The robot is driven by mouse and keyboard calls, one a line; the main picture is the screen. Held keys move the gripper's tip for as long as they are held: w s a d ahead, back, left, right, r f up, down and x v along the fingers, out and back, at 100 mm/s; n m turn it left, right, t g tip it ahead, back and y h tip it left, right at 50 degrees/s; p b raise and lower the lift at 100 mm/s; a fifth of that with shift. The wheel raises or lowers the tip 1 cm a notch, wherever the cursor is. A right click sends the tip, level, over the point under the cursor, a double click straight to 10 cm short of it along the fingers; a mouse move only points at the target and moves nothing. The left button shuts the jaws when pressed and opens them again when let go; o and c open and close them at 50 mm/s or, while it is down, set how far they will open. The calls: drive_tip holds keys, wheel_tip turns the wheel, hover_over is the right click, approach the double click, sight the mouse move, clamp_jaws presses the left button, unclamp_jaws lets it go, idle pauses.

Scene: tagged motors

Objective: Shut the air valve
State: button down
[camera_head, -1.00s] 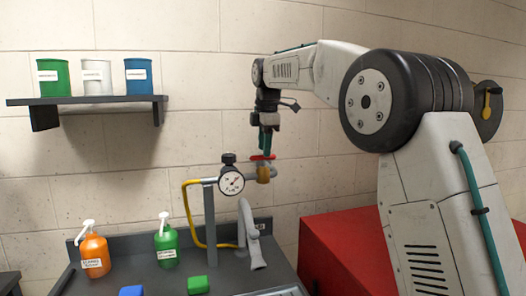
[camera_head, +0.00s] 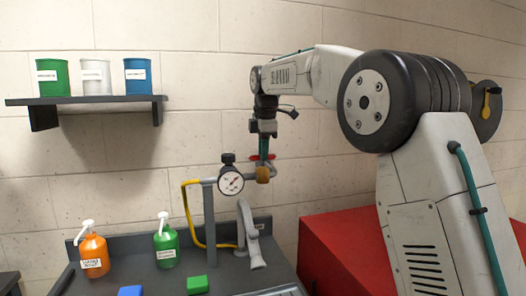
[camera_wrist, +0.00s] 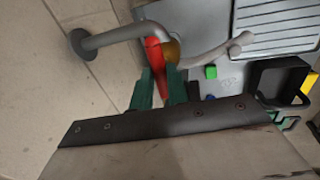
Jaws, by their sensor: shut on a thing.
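The air valve is a brass body (camera_head: 263,175) with a red lever handle (camera_head: 255,157), set in a grey pipe against the wall. It also shows in the wrist view, with the red handle (camera_wrist: 154,54) lying beside the brass body (camera_wrist: 173,50). My gripper (camera_head: 264,154) points down from above with its teal fingers at the handle. In the wrist view my gripper (camera_wrist: 160,84) has a finger on each side of the red handle and is shut on it. The fingers hide part of the handle.
A pressure gauge (camera_head: 230,182) sits just left of the valve on a grey post, with a yellow hose (camera_head: 188,212). Orange (camera_head: 94,254) and green (camera_head: 166,245) bottles stand on the dark bench. A shelf (camera_head: 90,100) with cans is at left. A red cabinet (camera_head: 335,240) is at right.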

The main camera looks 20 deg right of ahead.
drive_tip(key=m, duration=0.4)
drive_tip(key=shift+a+h, duration=0.15)
drive_tip(key=shift+h, duration=0.25)
drive_tip(key=m, duration=0.4)
drive_tip(key=shift+w+a+m+g+h, duration=0.1)
drive_tip(key=shift+m+g+h, duration=0.2)
drive_tip(key=shift+m+h, duration=0.1)
drive_tip(key=m, duration=0.4)
drive_tip(key=shift+w+m+g, duration=0.1)
drive_tip(key=shift+m+g, duration=0.2)
drive_tip(key=shift+g, duration=0.1)
drive_tip(key=shift+m+g+h, duration=0.3)
drive_tip(key=shift+m+g, duration=0.1)
drive_tip(key=shift+m, duration=1.6)
drive_tip(key=c, duration=1.4)
unclamp_jaws()
drive_tip(key=shift+o, duration=0.2)
